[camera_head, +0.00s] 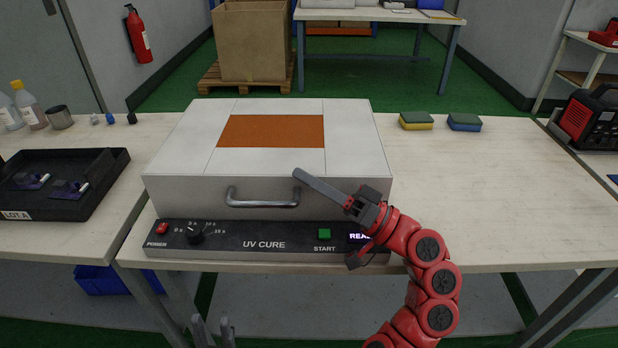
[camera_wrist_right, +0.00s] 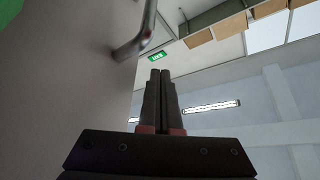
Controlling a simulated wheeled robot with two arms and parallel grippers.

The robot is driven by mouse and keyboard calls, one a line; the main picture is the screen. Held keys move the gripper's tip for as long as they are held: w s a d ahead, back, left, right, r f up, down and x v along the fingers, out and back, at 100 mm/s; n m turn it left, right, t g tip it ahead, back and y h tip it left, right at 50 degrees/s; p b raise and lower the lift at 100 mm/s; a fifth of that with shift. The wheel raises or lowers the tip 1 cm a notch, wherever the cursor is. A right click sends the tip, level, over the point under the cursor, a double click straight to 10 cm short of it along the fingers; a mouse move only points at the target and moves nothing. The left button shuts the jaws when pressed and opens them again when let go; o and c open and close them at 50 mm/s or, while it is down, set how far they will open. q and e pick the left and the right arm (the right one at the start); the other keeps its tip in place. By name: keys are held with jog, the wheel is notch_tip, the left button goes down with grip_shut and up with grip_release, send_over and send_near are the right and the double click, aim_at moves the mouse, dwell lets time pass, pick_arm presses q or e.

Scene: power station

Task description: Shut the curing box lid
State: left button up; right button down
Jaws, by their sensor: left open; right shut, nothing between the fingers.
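The curing box stands on the middle table, its front panel (camera_head: 265,237) marked UV CURE. Its white lid (camera_head: 190,150), with an orange window (camera_head: 275,131), lies down flat over the box, and I see no clear gap along its front. The lid's metal handle (camera_head: 262,204) is on the front face and also shows in the right wrist view (camera_wrist_right: 135,42). My right gripper (camera_head: 300,174) is shut and empty, its tips by the lid's upper front edge, right of the handle. I cannot tell whether they touch it. My left gripper (camera_head: 213,328) is open, low in front of the table.
A black tray (camera_head: 100,190) with purple-blue parts lies at left, with bottles (camera_head: 28,105) behind it. Two sponges (camera_head: 417,121) (camera_head: 464,122) lie right of the box. A red and black machine (camera_head: 590,119) stands at far right. The table right of the box is mostly clear.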

jog(key=v, duration=1.6)
jog(key=shift+d+f, duration=0.2)
jog(key=shift+d, duration=0.05)
jog(key=shift+s+d+f, duration=0.15)
jog(key=shift+d, duration=0.25)
